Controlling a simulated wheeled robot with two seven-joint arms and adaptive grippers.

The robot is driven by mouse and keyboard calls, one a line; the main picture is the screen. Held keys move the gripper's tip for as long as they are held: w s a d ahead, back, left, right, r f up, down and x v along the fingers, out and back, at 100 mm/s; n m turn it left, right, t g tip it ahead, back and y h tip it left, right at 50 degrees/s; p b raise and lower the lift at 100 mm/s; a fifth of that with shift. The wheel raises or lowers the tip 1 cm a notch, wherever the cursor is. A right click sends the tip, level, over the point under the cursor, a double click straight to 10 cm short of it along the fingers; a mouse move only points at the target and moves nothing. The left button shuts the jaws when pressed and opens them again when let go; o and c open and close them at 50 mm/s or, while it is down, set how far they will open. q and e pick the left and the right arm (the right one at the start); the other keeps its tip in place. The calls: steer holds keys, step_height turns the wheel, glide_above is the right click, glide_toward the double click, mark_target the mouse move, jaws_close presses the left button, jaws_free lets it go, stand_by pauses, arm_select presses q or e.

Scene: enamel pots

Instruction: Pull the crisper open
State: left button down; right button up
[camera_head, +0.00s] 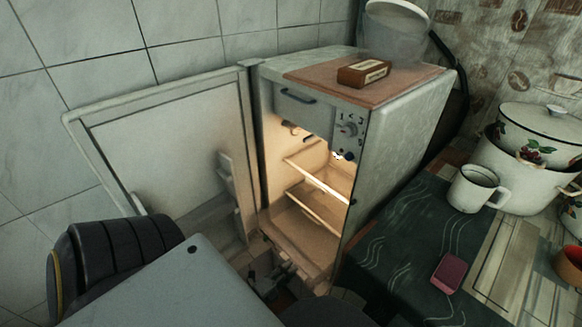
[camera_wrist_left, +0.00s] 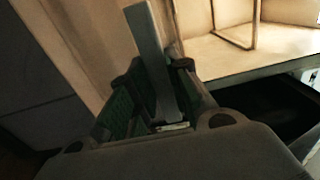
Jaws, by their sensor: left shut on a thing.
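The small fridge (camera_head: 398,150) stands with its door (camera_head: 165,150) swung wide open to the left, its inside lit warm. Wire-edged shelves (camera_head: 318,182) show inside. My left gripper (camera_head: 268,278) is low at the front of the fridge opening, partly hidden by my own arm. In the left wrist view its fingers (camera_wrist_left: 155,78) are shut on a thin grey bar (camera_wrist_left: 148,45) that stands up between them. I cannot tell whether this bar belongs to the crisper. No crisper shows clearly in the head view. My right gripper is not in view.
A brown box (camera_head: 363,74) and a pale bucket (camera_head: 395,35) stand on the fridge top. To the right, a table with a dark cloth (camera_head: 400,240) holds a pink phone-like item (camera_head: 449,274), a white mug (camera_head: 474,188) and an enamel pot (camera_head: 510,175). A tiled wall is behind the door.

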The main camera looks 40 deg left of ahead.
arm_select(q)
steer(key=shift+s+d+f, duration=0.15)
steer(key=shift+s+f, duration=0.1)
steer(key=shift+f, duration=0.15)
steer(key=c, duration=1.5)
jaws_free()
steer(key=shift+o, duration=0.6)
steer(key=shift+w+r, duration=0.1)
steer(key=shift+w, duration=0.05)
steer(key=shift+r, duration=0.1)
steer(key=s+a, duration=0.1)
steer(key=s, duration=1.1)
steer(key=shift+n, duration=0.3)
